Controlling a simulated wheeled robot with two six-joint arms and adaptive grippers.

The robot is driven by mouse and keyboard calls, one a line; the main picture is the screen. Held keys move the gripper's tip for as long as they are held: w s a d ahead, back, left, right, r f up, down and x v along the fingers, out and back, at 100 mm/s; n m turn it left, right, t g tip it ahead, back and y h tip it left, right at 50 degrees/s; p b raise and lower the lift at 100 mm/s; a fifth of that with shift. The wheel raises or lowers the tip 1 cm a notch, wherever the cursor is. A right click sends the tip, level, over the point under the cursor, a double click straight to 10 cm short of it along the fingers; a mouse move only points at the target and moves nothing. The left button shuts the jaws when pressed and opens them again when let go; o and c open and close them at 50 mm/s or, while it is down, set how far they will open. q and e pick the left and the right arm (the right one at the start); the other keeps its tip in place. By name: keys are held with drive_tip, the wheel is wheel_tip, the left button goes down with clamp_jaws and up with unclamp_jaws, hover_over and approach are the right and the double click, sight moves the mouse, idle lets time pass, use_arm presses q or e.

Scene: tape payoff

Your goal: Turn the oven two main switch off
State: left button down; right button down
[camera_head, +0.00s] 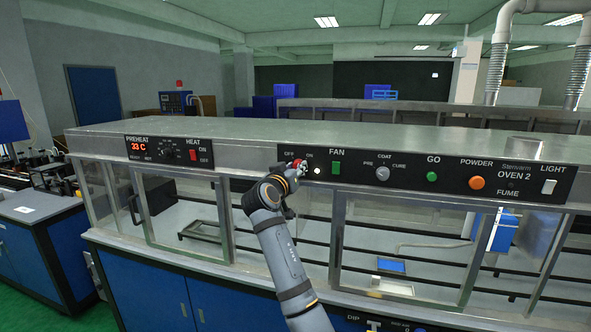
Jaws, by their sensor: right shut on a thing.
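The oven two main switch (301,164) is a small red knob on the black control panel, between the OFF and ON labels. My right gripper (297,169) is at this knob and shut on it. The gripper hides part of the knob, so I cannot tell which way it points. A round white lamp (317,170) just right of the knob looks lit. The panel (400,174) reads OVEN 2 towards its right end. My left gripper is not in view.
Right of the switch are a green FAN switch (336,168), a COAT/CURE selector (383,173), a green GO button (432,177), an orange POWDER button (477,182) and a white LIGHT switch (548,187). A PREHEAT panel (168,151) is at left. Glass windows lie below.

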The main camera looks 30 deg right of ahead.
drive_tip(key=shift+n+t+p, duration=0.4)
drive_tip(key=shift+n+p, duration=2.85)
drive_tip(key=shift+n, duration=3.85)
drive_tip(key=c, duration=1)
unclamp_jaws()
drive_tip(key=shift+f, duration=0.1)
drive_tip(key=shift+c, duration=0.2)
drive_tip(key=v, duration=0.7)
drive_tip(key=shift+s+a, duration=0.2)
